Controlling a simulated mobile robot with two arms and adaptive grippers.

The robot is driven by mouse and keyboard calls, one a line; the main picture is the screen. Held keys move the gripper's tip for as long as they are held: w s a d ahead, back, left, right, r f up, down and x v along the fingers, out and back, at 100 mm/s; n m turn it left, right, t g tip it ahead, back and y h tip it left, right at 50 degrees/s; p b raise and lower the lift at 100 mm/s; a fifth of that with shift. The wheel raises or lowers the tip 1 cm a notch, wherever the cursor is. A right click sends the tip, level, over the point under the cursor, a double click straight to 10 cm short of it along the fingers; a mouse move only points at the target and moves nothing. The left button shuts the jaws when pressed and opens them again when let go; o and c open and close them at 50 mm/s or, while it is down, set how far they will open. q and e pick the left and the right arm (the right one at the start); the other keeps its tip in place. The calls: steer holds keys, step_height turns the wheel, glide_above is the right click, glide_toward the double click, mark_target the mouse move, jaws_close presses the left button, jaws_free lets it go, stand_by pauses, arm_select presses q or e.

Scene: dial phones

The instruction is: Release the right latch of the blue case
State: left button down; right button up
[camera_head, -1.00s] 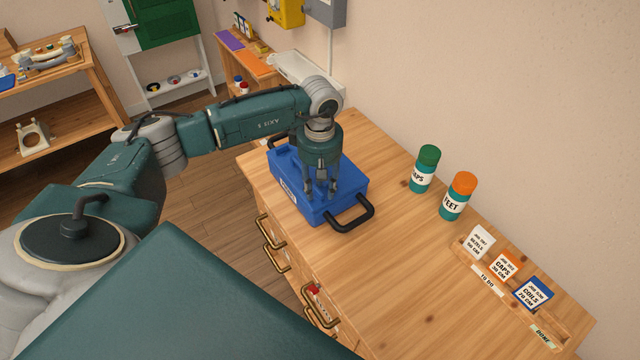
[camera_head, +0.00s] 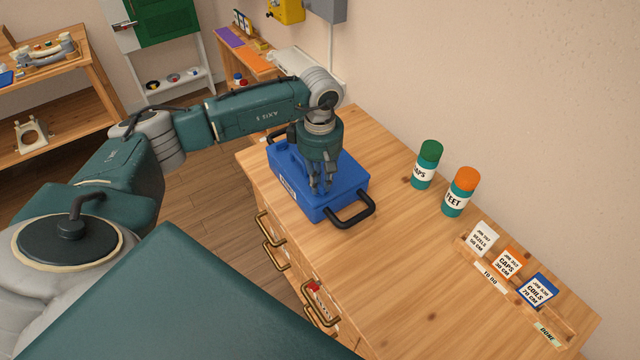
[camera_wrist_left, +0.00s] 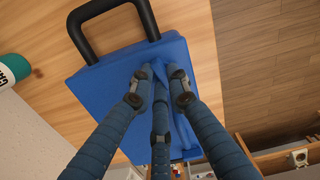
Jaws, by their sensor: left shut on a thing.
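The blue case (camera_head: 349,180) lies shut on the wooden cabinet top, with a black handle (camera_head: 352,213) at its near end and another at its far end. My left gripper (camera_head: 321,187) points down onto the case's lid. In the left wrist view its three fingers (camera_wrist_left: 159,86) close around a small raised blue part (camera_wrist_left: 159,72) on the case (camera_wrist_left: 103,95). This part looks like a latch, but the fingers cover most of it and its position is hard to tell. My right gripper is in neither view.
A green-capped jar (camera_head: 427,165) and an orange-capped jar (camera_head: 460,192) stand right of the case by the wall. A card rack (camera_head: 510,280) sits at the right end. Brass drawer handles (camera_head: 273,258) stick out in front. The top between case and rack is clear.

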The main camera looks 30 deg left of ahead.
arm_select(q)
steer(key=n+b, duration=0.2)
steer(key=n, duration=0.1)
steer(key=shift+a+f+n, duration=0.1)
steer(key=shift+n, duration=0.3)
steer(key=n+b, duration=0.2)
steer(key=n, duration=0.1)
steer(key=shift+n, duration=0.3)
steer(key=n+b, duration=0.1)
steer(key=n, duration=0.2)
steer(key=shift+a+n, duration=0.1)
steer(key=shift+n, duration=0.2)
steer(key=shift+a+n+b, duration=0.1)
steer(key=shift+n+b, duration=0.75)
steer(key=shift+n, duration=1.45)
steer(key=c, duration=1.7)
jaws_free()
steer(key=shift+s, duration=0.15)
steer(key=shift+o, duration=0.2)
steer(key=shift+r, duration=0.2)
